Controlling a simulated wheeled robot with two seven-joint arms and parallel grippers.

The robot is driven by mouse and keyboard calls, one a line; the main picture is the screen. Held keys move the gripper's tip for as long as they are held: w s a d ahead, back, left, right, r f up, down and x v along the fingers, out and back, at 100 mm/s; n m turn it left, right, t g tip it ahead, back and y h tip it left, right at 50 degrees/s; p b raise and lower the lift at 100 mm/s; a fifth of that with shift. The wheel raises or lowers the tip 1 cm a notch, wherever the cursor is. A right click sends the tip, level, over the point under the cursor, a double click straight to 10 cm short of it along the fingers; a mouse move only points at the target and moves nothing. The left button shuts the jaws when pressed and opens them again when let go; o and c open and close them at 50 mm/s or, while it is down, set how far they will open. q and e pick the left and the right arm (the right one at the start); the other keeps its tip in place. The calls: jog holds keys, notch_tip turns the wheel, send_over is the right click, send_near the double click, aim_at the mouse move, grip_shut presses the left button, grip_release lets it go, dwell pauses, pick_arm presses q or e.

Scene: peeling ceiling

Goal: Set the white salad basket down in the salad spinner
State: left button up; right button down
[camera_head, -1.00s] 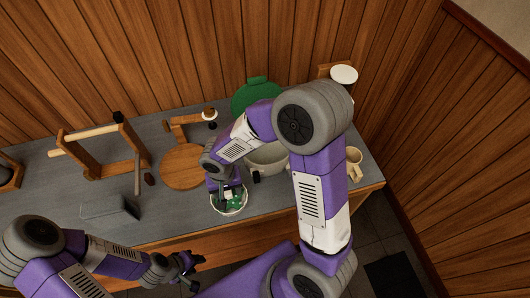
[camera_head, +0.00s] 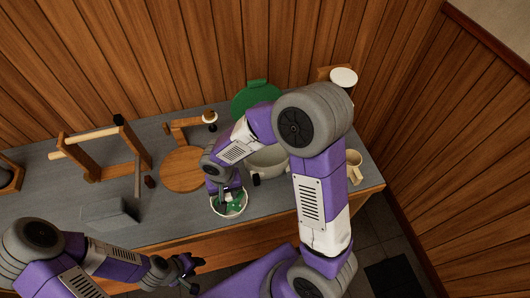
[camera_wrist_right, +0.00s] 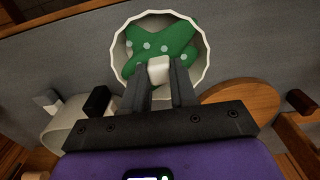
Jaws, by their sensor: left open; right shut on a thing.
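The white salad basket (camera_head: 243,207) is at the table's front edge, with green, white-dotted contents inside. It also shows in the right wrist view (camera_wrist_right: 117,50), mouth toward the camera. My right gripper (camera_wrist_right: 159,75) is shut on a small white part at the basket's near side. In the head view the right gripper (camera_head: 228,196) partly covers the basket. The white bowl that looks like the salad spinner (camera_head: 268,157) stands behind and right of the basket, partly hidden by my right arm. My left gripper (camera_head: 190,270) is open and empty in front of the table.
A green lid-like disc (camera_head: 257,92) is at the back by the wall. A round wooden board (camera_head: 182,170) lies left of the bowl, and a wooden rack (camera_head: 92,155) stands farther left.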

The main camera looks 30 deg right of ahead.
jog(key=shift+r+p, duration=2)
jog(key=shift+r, duration=0.95)
jog(key=shift+w, duration=0.1)
